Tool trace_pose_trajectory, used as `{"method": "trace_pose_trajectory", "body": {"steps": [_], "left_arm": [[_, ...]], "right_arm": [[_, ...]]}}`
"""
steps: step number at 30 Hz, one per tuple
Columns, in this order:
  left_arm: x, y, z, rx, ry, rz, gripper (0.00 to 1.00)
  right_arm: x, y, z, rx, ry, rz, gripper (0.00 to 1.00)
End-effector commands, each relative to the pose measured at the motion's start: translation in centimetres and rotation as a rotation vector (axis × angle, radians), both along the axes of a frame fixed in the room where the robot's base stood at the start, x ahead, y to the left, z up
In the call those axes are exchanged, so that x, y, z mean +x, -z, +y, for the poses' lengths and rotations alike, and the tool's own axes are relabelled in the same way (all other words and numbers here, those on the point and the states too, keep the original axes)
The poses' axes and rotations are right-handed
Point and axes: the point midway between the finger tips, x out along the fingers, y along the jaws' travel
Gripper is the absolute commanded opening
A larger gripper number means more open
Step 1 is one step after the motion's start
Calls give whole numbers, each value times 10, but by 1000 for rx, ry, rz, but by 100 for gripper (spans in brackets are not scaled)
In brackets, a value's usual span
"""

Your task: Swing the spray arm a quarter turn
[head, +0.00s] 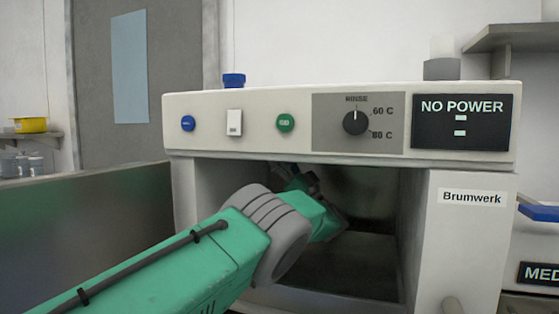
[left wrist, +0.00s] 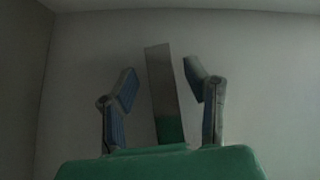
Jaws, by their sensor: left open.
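My left arm reaches into the open chamber of the Brumwerk washer (head: 460,225) in the head view. My left gripper (head: 298,178) is inside, under the control panel, its fingers small and partly hidden there. In the left wrist view the gripper (left wrist: 160,67) is open, one finger on each side of a flat grey bar with a green lower end. This bar looks like the spray arm (left wrist: 160,82). It stands between the fingers with a gap on both sides, closer to the right finger. I cannot make out the spray arm in the head view. My right gripper is not in view.
The control panel above the opening has a rinse knob (head: 356,122), a blue button (head: 188,123), a green button (head: 285,122), a white switch (head: 235,122) and a display (head: 462,121) reading NO POWER. The chamber walls and panel edge surround my arm closely.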

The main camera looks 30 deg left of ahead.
Motion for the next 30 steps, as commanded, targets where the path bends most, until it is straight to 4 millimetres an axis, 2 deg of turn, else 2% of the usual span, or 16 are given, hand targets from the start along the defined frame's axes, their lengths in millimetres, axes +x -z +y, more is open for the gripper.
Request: {"method": "trace_pose_trajectory", "body": {"steps": [3, 5, 6, 7, 30], "left_arm": [[0, 1, 1, -1, -1, 1, 41], [0, 1, 1, -1, -1, 1, 20], [0, 1, 1, -1, -1, 1, 6], [0, 1, 2, -2, -1, 1, 0], [-3, 2, 5, -6, -28, 1, 0]], "right_arm": [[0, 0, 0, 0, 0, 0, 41], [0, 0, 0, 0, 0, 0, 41], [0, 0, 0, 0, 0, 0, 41], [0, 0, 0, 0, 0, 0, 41], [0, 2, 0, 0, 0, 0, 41]]}}
